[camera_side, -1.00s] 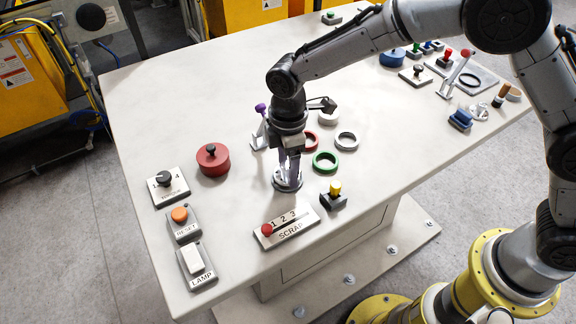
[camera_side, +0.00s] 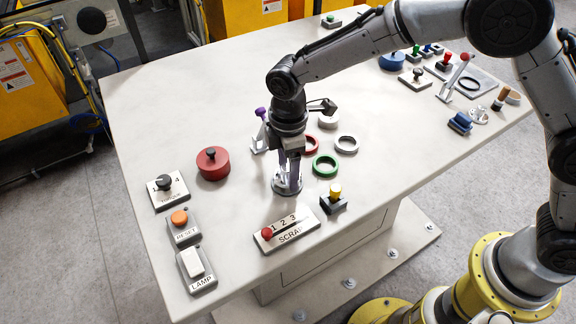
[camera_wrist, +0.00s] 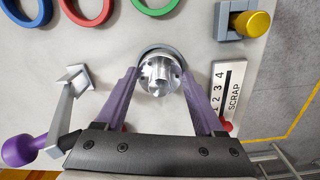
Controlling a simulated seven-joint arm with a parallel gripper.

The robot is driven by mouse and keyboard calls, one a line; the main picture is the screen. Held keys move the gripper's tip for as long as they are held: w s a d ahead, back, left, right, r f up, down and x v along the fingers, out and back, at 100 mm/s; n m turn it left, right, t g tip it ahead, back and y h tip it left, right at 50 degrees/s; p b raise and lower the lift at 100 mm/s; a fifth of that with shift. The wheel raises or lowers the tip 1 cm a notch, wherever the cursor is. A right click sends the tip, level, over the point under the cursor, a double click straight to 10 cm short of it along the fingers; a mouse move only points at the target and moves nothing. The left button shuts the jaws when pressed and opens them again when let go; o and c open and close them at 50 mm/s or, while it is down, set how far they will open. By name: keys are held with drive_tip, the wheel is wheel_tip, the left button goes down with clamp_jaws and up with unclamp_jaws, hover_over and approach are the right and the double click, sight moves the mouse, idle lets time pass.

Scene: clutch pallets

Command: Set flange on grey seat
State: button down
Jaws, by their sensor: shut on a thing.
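My gripper (camera_side: 287,183) points down near the front middle of the table, shut on the flange. The flange (camera_wrist: 160,74) is a shiny silver disc with a raised hub and small holes, between my two fingertips (camera_wrist: 161,72) in the wrist view. A grey ring, the grey seat (camera_wrist: 158,46), shows as an arc behind the flange's far edge. The flange covers most of it. The flange is over the seat and looks close to it, slightly toward my palm in the wrist view. I cannot tell whether they touch.
Red (camera_side: 312,143), green (camera_side: 325,166) and light grey (camera_side: 347,144) rings lie right of my gripper. A yellow-topped button (camera_side: 334,194) and the SCRAP slider (camera_side: 287,231) stand close by. A purple-knobbed lever (camera_side: 259,132) is left. A red lidded pot (camera_side: 213,163) stands farther left.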

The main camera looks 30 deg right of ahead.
drive_tip(key=shift+f, duration=0.75)
drive_tip(key=shift+r, duration=0.85)
drive_tip(key=shift+f, duration=0.85)
idle(1.0)
drive_tip(key=shift+c, duration=1.4)
unclamp_jaws()
drive_tip(key=shift+r, duration=5.5)
